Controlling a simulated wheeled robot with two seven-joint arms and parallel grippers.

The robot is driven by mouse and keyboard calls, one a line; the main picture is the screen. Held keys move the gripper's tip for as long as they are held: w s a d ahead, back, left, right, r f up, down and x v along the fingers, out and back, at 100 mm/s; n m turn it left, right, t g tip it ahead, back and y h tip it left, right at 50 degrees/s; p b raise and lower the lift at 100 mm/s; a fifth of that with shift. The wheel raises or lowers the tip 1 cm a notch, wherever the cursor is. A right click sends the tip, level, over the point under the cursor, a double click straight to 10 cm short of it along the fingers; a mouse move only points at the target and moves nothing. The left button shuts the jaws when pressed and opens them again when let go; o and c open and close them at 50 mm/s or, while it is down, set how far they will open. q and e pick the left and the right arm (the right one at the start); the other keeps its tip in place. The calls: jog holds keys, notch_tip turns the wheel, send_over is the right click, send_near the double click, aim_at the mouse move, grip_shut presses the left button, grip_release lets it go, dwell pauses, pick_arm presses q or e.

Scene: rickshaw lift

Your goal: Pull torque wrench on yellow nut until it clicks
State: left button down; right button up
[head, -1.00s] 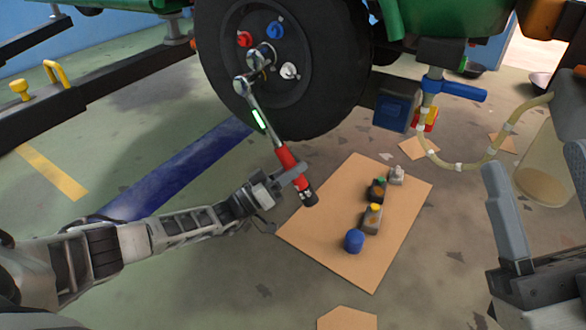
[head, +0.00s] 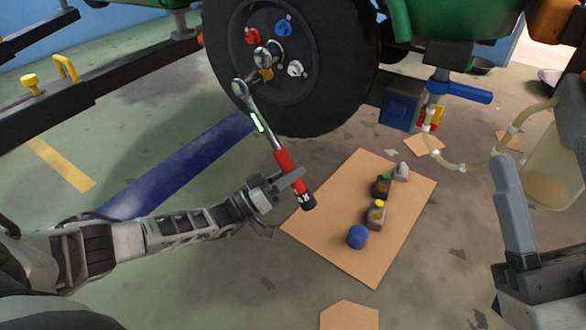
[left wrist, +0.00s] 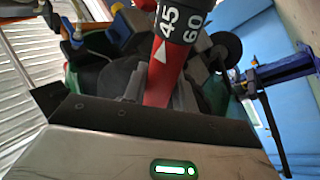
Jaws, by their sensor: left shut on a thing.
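The torque wrench (head: 262,125) has a chrome head, a lit green strip and a red grip with a black end. My left gripper (head: 287,181) is shut on the red grip, which also shows in the left wrist view (left wrist: 163,75) with a scale reading 45 and 60. The wrench slants from upper left to lower right. Its head sits left of and below the yellow nut (head: 267,74), with the socket end close to it. I cannot tell whether they touch.
The black wheel (head: 330,95) also carries a red nut (head: 252,36), a blue nut (head: 283,27) and a white nut (head: 296,69). Cardboard (head: 335,240) on the floor holds bottles and a blue cap (head: 357,237). A blue jack (head: 460,92) and hose stand at right.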

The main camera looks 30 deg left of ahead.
pick_arm(q)
jog(key=shift+s+r+p, duration=0.15)
jog(key=shift+s+p, duration=0.15)
jog(key=shift+s, duration=0.35)
pick_arm(e)
jog(key=shift+r, duration=0.35)
pick_arm(q)
jog(key=s+p, duration=0.2)
jog(key=s, duration=0.5)
jog(key=shift+a+p, duration=0.3)
jog(key=shift+p, duration=0.1)
pick_arm(e)
notch_tip(320, 180, up, 3)
jog(key=shift+f, duration=0.1)
